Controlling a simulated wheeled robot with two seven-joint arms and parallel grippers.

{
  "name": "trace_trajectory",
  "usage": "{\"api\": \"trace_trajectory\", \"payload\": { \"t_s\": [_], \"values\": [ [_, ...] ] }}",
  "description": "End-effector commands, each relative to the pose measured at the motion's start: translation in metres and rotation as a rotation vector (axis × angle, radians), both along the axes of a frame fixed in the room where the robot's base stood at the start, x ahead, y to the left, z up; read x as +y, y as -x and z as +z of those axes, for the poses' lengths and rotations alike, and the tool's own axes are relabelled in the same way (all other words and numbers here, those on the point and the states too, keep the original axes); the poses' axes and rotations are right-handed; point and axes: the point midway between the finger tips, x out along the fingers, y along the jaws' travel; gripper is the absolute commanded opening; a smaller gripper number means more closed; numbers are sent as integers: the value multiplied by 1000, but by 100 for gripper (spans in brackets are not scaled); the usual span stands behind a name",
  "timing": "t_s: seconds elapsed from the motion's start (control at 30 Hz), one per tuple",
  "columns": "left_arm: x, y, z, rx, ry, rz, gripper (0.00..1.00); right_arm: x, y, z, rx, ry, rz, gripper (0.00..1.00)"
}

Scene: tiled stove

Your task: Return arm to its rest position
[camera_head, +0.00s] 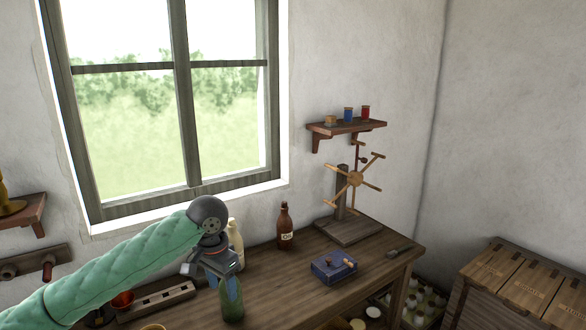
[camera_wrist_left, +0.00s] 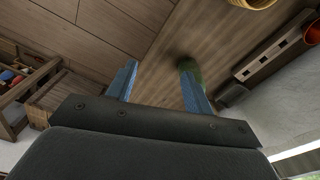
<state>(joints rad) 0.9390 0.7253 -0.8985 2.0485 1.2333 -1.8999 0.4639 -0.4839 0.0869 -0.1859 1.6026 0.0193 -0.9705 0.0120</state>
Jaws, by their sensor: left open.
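My left arm, in a green quilted sleeve, reaches in from the left in the head view. Its gripper (camera_head: 218,272) is over the workbench (camera_head: 290,265). In the left wrist view the gripper (camera_wrist_left: 158,72) shows two blue fingers set apart, with nothing between them. A green bottle (camera_head: 232,303) stands on the bench just below the gripper in the head view. A blurred green shape, likely this bottle (camera_wrist_left: 187,64), shows behind the tip of the right-hand finger in the wrist view. I cannot tell whether they touch. My right gripper is not in view.
A brown bottle (camera_head: 285,228) and a pale bottle (camera_head: 236,240) stand near the wall. A blue box (camera_head: 333,268), a wooden spoked stand (camera_head: 342,205) and a slotted wooden rack (camera_head: 160,302) are on the bench. Wooden crates (camera_head: 515,285) stand at right.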

Motion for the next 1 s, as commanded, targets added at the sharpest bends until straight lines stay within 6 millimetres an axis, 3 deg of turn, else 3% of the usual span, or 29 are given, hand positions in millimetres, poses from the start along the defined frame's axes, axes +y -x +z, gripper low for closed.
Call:
{"api": "trace_trajectory", "payload": {
  "t_s": [0.2,0.6,1.0],
  "values": [
    [-24,15,-34,-20,48,-33,52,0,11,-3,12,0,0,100],
    [-68,58,-102,-92,173,-57,52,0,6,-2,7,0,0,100],
    [-87,106,-156,-162,273,-2,52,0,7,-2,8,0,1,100]
  ]
}}
